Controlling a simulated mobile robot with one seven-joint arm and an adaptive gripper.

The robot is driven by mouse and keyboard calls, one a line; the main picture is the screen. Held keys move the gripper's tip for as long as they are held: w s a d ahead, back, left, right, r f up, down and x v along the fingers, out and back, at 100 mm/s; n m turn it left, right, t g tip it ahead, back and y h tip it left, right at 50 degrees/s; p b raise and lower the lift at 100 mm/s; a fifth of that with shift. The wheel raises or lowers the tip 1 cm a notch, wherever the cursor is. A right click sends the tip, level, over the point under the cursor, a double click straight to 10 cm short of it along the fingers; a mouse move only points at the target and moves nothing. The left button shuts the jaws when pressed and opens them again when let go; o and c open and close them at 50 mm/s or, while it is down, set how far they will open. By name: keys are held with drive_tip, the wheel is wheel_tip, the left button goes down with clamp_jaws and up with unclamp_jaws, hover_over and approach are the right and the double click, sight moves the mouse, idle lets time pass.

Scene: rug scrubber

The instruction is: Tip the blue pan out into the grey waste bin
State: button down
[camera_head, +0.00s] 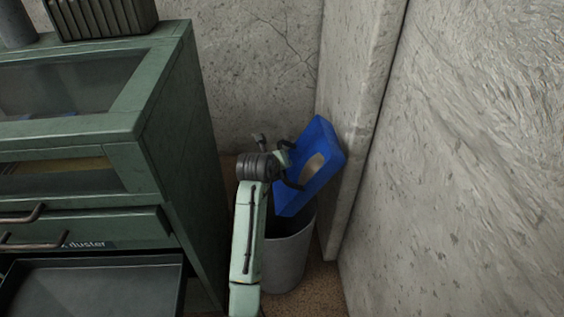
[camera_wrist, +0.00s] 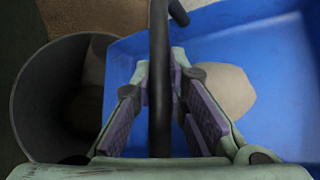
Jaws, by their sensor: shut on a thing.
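The blue pan (camera_head: 326,150) is steeply tilted above the grey waste bin (camera_head: 286,262) in the head view. A beige heap (camera_head: 313,165) lies in the pan, and it also shows in the wrist view (camera_wrist: 224,92). My gripper (camera_head: 289,168) is at the pan's left side. In the wrist view my gripper (camera_wrist: 160,95) has its purple-padded fingers on either side of the pan's dark bar handle (camera_wrist: 159,50) and is shut on it. The bin's round opening (camera_wrist: 62,95) is left of the pan there. Its floor is mostly in shadow.
A rough wall (camera_head: 470,150) and a pillar edge (camera_head: 355,110) stand close on the right of the pan. A green cabinet (camera_head: 188,150) with an open dark drawer (camera_head: 95,285) is on the left. Speckled floor (camera_head: 318,280) shows around the bin.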

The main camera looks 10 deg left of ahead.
drive_tip(key=shift+w+a+f+b, duration=0.2)
drive_tip(key=shift+a+f+b, duration=0.2)
drive_tip(key=shift+b, duration=0.85)
drive_tip(key=a+b, duration=0.1)
drive_tip(key=b, duration=0.5)
drive_tip(key=w+a+b, duration=0.1)
drive_tip(key=b, duration=0.5)
drive_tip(key=shift+w+a+f+n+h+b, duration=0.1)
drive_tip(key=shift+w+f+n+h+b, duration=0.05)
drive_tip(key=shift+f+n+h+b, duration=0.2)
drive_tip(key=b, duration=0.5)
drive_tip(key=shift+r, duration=0.15)
drive_tip(key=shift+s+b, duration=0.25)
drive_tip(key=shift+b, duration=0.8)
drive_tip(key=shift+s+d+r+t+h+b, duration=0.2)
drive_tip(key=shift+s+r+b, duration=0.25)
drive_tip(key=shift+b, duration=1.35)
drive_tip(key=shift+s+d+r+t+h+b, duration=0.15)
drive_tip(key=shift+s+r+b, duration=0.25)
drive_tip(key=shift+b, duration=1.4)
